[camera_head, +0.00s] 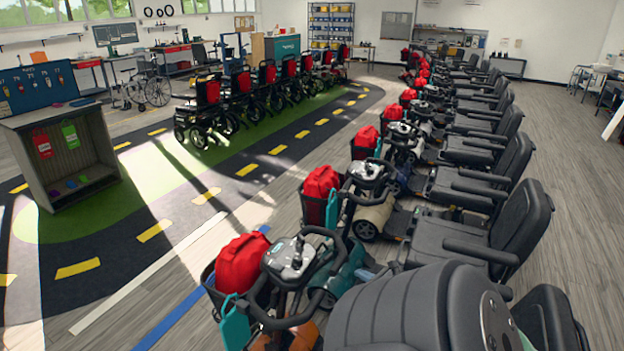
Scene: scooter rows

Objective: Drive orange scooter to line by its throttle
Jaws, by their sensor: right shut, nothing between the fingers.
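The orange scooter (270,341) is the nearest of the row; a little of its orange body shows at the bottom edge. Its black looped handlebar and grey console (291,259) stand behind a front basket holding a red bag (241,263). I cannot make out the throttle lever clearly. A blue line (170,322) and a white line (150,276) run along the floor to the left of the scooter. My right gripper is shut and empty; its fingertips are hard to pick out among dark parts at the lower right. My left gripper does not show.
More scooters with black seats (522,222) stretch away in a row close behind. Wheelchairs (208,110) line the far side of a dark track with yellow dashes (154,231). A grey cabinet (95,145) stands at the left. Floor between the lines and track is clear.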

